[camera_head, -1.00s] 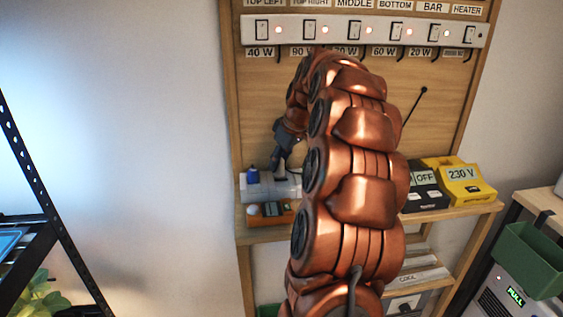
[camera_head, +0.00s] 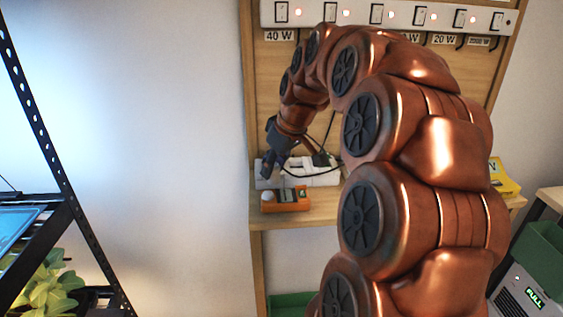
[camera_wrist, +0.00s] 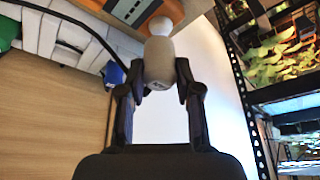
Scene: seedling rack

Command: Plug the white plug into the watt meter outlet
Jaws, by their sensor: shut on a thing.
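My gripper (camera_head: 268,168) is low over the left end of the shelf, its fingers pointing down. In the wrist view its fingers (camera_wrist: 158,88) are closed on the two sides of a pale, blunt piece that looks like the white plug (camera_wrist: 158,62). An orange box, which looks like the watt meter (camera_head: 290,206), lies on the shelf just in front of the gripper. It has a round white part (camera_head: 268,196) at its left, seemingly the outlet. In the wrist view a white round shape (camera_wrist: 161,26) shows just beyond the plug; contact cannot be told.
A white power strip (camera_head: 318,178) lies behind the orange box, with a black plug (camera_head: 320,159) and cable. A blue piece (camera_wrist: 113,74) is close to one finger. A switch panel (camera_head: 395,16) is above; a plant rack (camera_head: 40,130) stands left.

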